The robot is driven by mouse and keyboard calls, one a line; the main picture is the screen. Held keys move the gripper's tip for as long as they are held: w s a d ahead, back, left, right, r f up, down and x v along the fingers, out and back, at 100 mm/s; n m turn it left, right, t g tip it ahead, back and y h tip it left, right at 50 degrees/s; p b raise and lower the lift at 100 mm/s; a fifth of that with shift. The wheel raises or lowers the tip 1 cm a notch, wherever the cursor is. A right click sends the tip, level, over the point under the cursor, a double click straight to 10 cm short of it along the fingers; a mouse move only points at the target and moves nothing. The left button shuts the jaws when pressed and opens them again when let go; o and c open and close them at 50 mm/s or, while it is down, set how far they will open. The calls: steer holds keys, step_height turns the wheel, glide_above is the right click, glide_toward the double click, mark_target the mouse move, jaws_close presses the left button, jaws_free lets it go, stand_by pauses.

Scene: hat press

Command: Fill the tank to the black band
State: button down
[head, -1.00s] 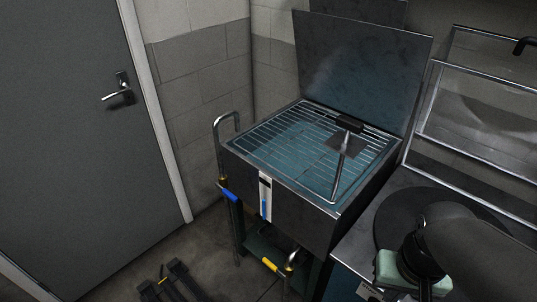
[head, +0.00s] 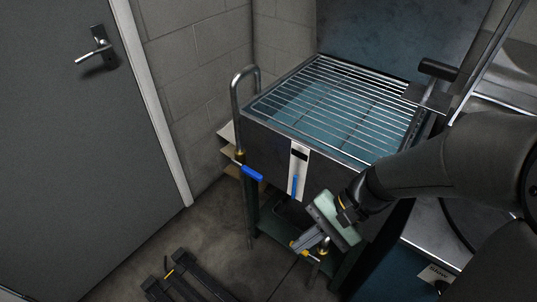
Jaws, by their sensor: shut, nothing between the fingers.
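The tank (head: 262,150) is a dark metal box with a wire rack over bluish water, its lid raised behind. On its front is a white gauge strip (head: 302,172) with a black band (head: 299,154) near the top. The blue column (head: 295,187) in the gauge ends below that band. A curved metal pipe (head: 236,95) with a blue-handled valve (head: 253,174) stands at the tank's left. My gripper (head: 301,245) is shut and empty, low before the tank, beside the yellow-handled valve (head: 312,256) underneath. It partly hides that valve; contact cannot be told.
A grey door (head: 60,160) is at left. A dark slatted object (head: 185,280) lies on the floor in front. A metal worktop (head: 425,225) adjoins the tank at right.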

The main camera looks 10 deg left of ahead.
steer(key=w+a+f+m+y+b, duration=0.4)
steer(key=a+f+y+b, duration=0.15)
steer(key=f, duration=0.25)
steer(key=m+t+y+b, duration=0.5)
steer(key=m+t+b, duration=0.6)
steer(key=m+t, duration=0.3)
glide_toward(246, 170)
steer(key=w+a+f, duration=0.2)
steer(key=w+a, duration=0.1)
steer(key=a, duration=0.1)
steer(key=shift+d+f, duration=0.1)
